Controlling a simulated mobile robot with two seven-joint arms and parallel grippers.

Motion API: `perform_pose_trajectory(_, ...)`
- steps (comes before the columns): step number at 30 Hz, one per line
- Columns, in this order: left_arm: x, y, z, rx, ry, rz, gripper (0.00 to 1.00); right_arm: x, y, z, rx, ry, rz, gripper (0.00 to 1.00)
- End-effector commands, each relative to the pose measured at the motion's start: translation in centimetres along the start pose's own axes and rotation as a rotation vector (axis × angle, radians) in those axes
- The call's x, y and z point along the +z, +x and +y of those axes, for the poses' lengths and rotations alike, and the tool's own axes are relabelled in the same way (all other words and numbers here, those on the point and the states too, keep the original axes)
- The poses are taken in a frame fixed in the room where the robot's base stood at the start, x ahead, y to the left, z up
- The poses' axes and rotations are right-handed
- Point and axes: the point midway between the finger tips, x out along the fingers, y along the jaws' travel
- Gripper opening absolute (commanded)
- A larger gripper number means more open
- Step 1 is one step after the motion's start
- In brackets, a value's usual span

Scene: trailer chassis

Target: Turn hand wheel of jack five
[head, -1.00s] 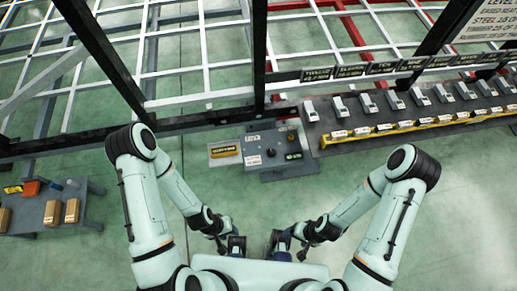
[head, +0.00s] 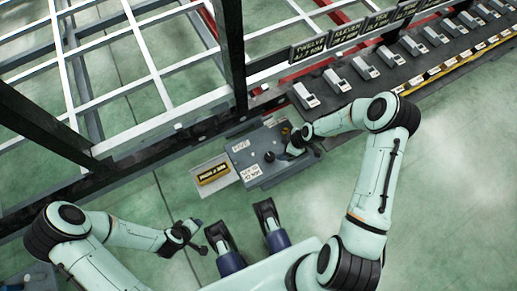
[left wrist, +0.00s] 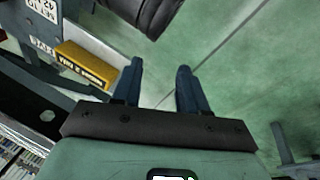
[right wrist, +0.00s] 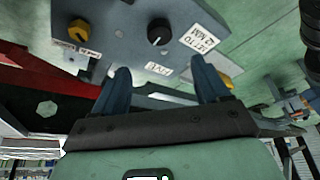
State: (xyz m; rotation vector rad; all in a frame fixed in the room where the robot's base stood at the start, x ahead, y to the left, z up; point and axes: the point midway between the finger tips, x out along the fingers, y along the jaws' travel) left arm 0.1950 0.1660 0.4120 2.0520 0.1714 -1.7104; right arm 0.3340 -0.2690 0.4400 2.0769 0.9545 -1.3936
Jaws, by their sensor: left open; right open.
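The grey jack box (head: 252,179) stands on the floor in front of the frame rail. A black round knob (head: 269,157), which looks like the hand wheel, is on its top; it also shows in the right wrist view (right wrist: 159,31). Labels there read FIVE (right wrist: 158,69) and SET TO 42 MM (right wrist: 205,38). My right gripper (head: 291,146) is at the right side of the box, partly hidden by its wrist. Its fingers are open beside the knob, apart from it. My left gripper (head: 198,236) is open and empty over the floor.
An orange knob (right wrist: 79,31) is on the same box. A yellow labelled block (head: 213,174) lies on a plate left of the box. The black rail and white frame (head: 150,75) stand behind. A row of grey-white levers (head: 365,68) runs right.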

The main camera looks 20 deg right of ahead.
Motion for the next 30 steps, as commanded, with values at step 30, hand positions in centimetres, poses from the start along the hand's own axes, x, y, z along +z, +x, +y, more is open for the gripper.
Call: perform_pose_trajectory(30,3.1,5.0,-4.8,-0.079,-0.051,-0.104,0.43,0.0,13.3,0.1,0.002,-0.006,0.0,0.75)
